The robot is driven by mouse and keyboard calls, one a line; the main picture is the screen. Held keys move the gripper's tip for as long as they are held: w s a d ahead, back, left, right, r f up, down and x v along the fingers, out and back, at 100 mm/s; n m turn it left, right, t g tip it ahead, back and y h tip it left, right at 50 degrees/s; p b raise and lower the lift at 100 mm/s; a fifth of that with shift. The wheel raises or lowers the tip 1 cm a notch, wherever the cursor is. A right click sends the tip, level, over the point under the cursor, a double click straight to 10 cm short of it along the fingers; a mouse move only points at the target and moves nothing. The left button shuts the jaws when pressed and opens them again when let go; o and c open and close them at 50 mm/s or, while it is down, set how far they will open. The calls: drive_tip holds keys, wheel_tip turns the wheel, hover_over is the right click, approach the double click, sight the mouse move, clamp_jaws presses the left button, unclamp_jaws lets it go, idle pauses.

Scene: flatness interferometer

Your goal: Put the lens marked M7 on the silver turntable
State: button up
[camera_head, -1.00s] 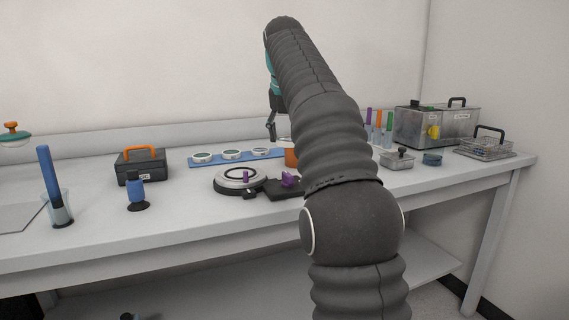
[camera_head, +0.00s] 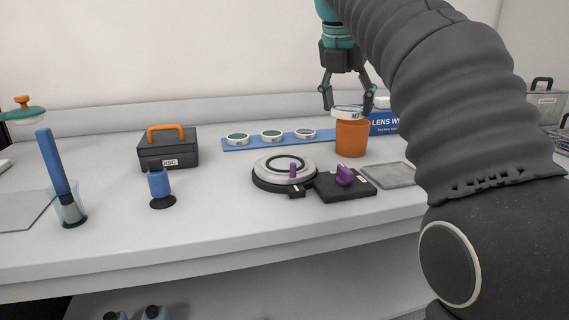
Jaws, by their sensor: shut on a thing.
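My gripper (camera_head: 347,100) is shut on a round lens (camera_head: 347,112) with a white rim. Its label appears to read M7. The gripper holds it level, just above or at the rim of an orange cup (camera_head: 352,138); I cannot tell whether they touch. The silver turntable (camera_head: 268,169) is lower and to the left of the gripper, with a dark ring on top and a small purple peg at its front right. The turntable carries no lens.
A black block with a purple knob (camera_head: 344,176) adjoins the turntable at right. A grey plate (camera_head: 390,175) lies beyond it. A blue strip (camera_head: 232,145) holds three lenses behind.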

drive_tip(key=b, duration=0.2)
hover_over(287, 163)
drive_tip(key=s, duration=0.1)
drive_tip(key=f, duration=0.7)
drive_tip(key=shift+s+a, duration=0.15)
drive_tip(key=shift+a, duration=0.25)
drive_tip(key=shift+f+b, duration=0.8)
drive_tip(key=shift+f, duration=1.2)
drive_tip(key=shift+f, duration=0.15)
drive_tip(key=o, duration=1.2)
drive_tip(key=shift+p+v, duration=1.95)
drive_tip(key=shift+v, duration=4.2)
drive_tip(key=shift+d, duration=0.15)
